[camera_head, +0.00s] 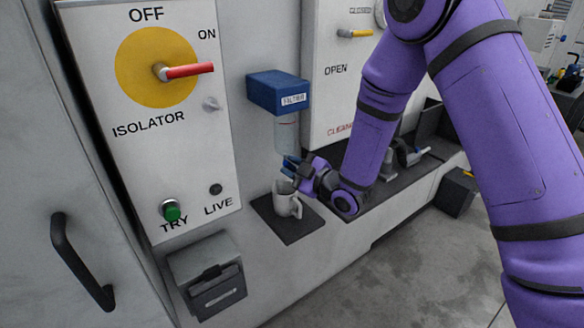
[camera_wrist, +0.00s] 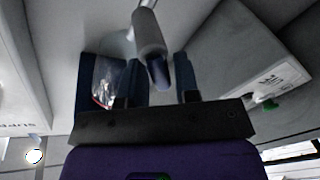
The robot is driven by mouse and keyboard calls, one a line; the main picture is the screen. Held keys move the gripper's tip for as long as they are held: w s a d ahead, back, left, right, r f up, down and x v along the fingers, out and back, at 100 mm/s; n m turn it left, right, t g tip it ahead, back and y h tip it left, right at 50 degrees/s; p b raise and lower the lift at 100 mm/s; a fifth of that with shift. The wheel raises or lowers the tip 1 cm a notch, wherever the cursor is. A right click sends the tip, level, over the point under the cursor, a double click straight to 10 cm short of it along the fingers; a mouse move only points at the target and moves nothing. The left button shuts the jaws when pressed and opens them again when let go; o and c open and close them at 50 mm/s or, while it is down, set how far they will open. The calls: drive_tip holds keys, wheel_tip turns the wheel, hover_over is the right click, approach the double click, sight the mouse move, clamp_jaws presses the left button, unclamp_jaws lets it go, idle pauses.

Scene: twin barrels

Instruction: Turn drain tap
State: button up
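A blue filter box (camera_head: 278,92) is fixed to the wall in the head view, with a clear bowl (camera_head: 286,132) below it. My gripper (camera_head: 290,167) is just under the bowl and above a white mug (camera_head: 286,201). The gripper and the bowl's lower end hide the drain tap in the head view. In the wrist view a grey cylindrical piece with a dark blue end (camera_wrist: 152,50), perhaps the tap, shows between the two blue fingers of my gripper (camera_wrist: 157,72). The fingers stand apart; I cannot tell whether either touches it.
The mug stands on a dark mat (camera_head: 313,222) on the ledge. An isolator panel (camera_head: 150,110) with a red handle (camera_head: 188,70) is to the left. A panel with a yellow handle (camera_head: 355,33) is behind my arm. A grey box (camera_head: 207,270) hangs below left.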

clamp_jaws()
drive_tip(key=shift+d+m, duration=0.1)
drive_tip(key=shift+m, duration=0.3)
drive_tip(key=m, duration=0.2)
drive_tip(key=m+t, duration=0.1)
drive_tip(key=shift+w+d+r+m+y, duration=0.2)
drive_tip(key=shift+w+d+m+y, duration=0.1)
drive_tip(key=shift+d, duration=0.05)
drive_tip(key=shift+w+d+m+t, duration=0.1)
drive_tip(key=shift+d+m+t, duration=0.15)
drive_tip(key=shift+m, duration=0.8)
drive_tip(key=shift+w+d+m+t, duration=0.15)
drive_tip(key=shift+m+t, duration=0.2)
drive_tip(key=shift+m, duration=0.7)
unclamp_jaws()
